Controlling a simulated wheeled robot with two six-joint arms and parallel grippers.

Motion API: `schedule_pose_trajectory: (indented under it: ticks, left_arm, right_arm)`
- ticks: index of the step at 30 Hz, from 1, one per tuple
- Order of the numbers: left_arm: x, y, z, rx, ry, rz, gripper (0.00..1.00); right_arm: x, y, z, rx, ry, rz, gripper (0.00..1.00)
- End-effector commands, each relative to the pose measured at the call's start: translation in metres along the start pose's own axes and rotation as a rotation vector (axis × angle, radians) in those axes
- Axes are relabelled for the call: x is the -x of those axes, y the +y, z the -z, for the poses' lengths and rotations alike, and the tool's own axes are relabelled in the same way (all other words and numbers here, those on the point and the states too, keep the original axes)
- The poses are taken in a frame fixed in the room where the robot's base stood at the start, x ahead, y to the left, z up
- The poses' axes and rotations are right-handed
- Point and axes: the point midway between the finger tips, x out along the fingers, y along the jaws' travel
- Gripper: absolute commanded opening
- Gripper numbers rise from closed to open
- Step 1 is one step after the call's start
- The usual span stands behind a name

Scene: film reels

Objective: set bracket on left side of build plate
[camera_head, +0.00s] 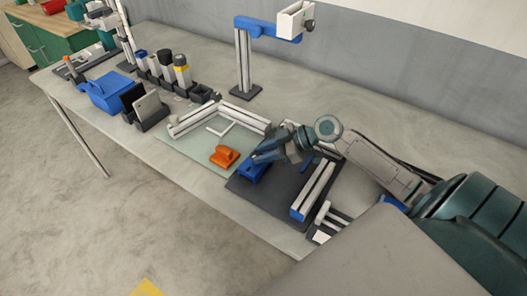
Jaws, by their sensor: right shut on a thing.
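A blue bracket-like part (257,172) lies at the left part of the dark mat (262,200). My right gripper (262,158) comes in from the right and is shut on this blue part; its fingers hide some of it. I cannot tell if the part touches the mat. An orange bracket-like part (224,156) sits on the front right of a pale green plate (178,148), which looks like the build plate. White rails (203,118) form a corner frame at the back of this plate. My left gripper is not in view.
White rails with a blue end (312,190) lie on the dark mat's right. Blue bin (103,92), dark holder (150,112) and several cylinders (181,72) stand left. The pale plate's front left is clear.

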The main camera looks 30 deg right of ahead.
Motion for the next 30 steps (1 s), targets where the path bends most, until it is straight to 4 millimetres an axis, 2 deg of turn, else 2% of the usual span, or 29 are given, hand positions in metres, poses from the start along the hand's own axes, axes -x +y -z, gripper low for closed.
schedule_pose_trajectory:
  ticks: [3, 4, 7, 19, 30]
  left_arm:
    - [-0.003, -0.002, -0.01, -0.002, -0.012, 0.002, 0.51]
    - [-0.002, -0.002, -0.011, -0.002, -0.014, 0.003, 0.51]
    - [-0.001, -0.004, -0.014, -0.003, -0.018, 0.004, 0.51]
    - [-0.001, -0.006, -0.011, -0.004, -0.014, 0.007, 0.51]
    - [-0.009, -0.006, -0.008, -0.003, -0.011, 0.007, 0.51]
  right_arm:
    - [-0.001, 0.0, -0.002, 0.001, 0.001, 0.0, 0.0]
    - [-0.001, 0.0, -0.002, 0.0, 0.0, 0.0, 0.3]
    - [-0.001, 0.0, -0.001, 0.0, 0.0, 0.0, 0.48]
    - [0.003, 0.0, 0.0, 0.001, -0.002, -0.001, 0.48]
    - [0.036, 0.0, -0.002, 0.002, -0.006, 0.001, 0.48]
